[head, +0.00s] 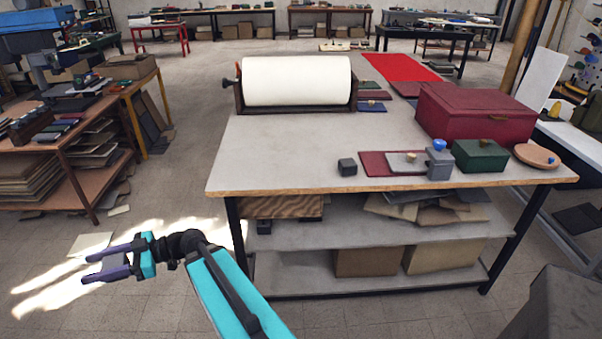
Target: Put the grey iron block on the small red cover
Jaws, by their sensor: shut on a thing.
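A small dark grey block (347,167) sits on the grey table near its front edge, left of a small flat red cover (372,164). A lighter grey block with a blue knob (440,166) stands at the cover's right end. I cannot tell for sure which one is the iron block. My gripper (84,269) is over the floor at the lower left, well away from the table.
The table (280,150) has free room at its middle and left front. A white roller (296,81) stands at its back left. A big red box (478,112), a green box (480,155) and a round wooden dish (536,155) crowd the right side.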

